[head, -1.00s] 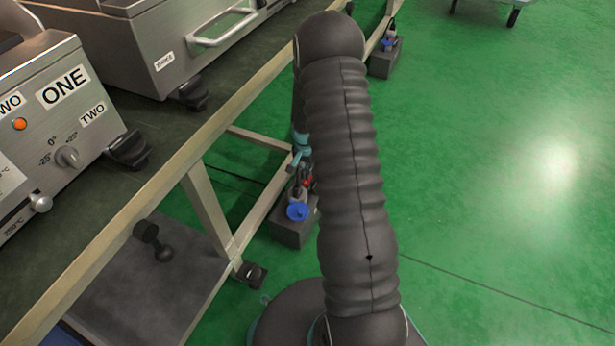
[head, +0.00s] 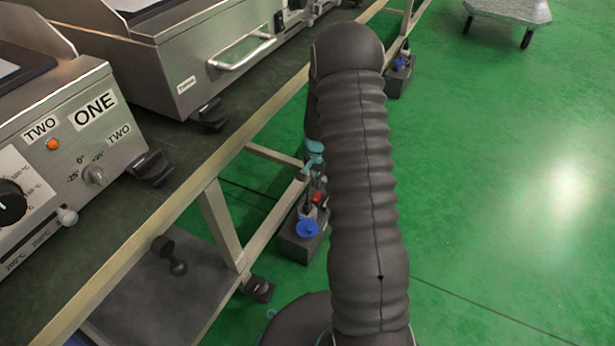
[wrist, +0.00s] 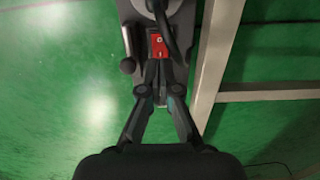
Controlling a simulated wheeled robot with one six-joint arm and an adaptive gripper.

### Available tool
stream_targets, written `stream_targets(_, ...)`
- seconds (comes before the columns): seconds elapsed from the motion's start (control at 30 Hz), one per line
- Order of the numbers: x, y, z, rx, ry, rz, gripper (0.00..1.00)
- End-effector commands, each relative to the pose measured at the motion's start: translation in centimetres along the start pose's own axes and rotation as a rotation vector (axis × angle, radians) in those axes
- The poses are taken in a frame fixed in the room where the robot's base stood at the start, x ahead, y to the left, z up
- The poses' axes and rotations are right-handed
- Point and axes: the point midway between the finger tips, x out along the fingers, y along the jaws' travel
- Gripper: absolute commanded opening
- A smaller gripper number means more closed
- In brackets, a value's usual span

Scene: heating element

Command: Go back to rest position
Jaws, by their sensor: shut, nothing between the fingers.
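My gripper (wrist: 160,98) shows in the wrist view with its two fingers brought together at the tips and nothing between them. In the head view my arm, in a dark ribbed cover, stands upright to the right of the workbench and hides most of the gripper. A heating unit (head: 95,110) with ONE and TWO labels, an orange lamp and knobs stands on the bench at the left.
A second steel unit (head: 180,85) with a bar handle stands farther along the bench (head: 150,215). Dark blocks with blue-capped fittings (head: 308,230) stand on the floor by the bench legs. A grey cart (head: 507,12) is at the top right. The green floor (head: 500,200) at right is clear.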

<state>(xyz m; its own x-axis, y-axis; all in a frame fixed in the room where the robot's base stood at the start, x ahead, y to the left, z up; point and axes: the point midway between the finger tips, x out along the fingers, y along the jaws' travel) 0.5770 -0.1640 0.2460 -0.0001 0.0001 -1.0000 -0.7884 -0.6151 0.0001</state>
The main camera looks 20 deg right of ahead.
Motion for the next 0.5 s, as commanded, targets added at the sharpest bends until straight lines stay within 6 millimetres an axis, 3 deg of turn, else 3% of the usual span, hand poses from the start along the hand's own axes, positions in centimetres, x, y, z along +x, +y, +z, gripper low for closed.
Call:
stream_targets(0.33, 0.0, 0.3, 0.4, -0.069, -0.019, 0.012, 0.0)
stream_targets(0.5, 0.4, 2.9, 4.2, -0.201, -0.126, 0.068, 0.0)
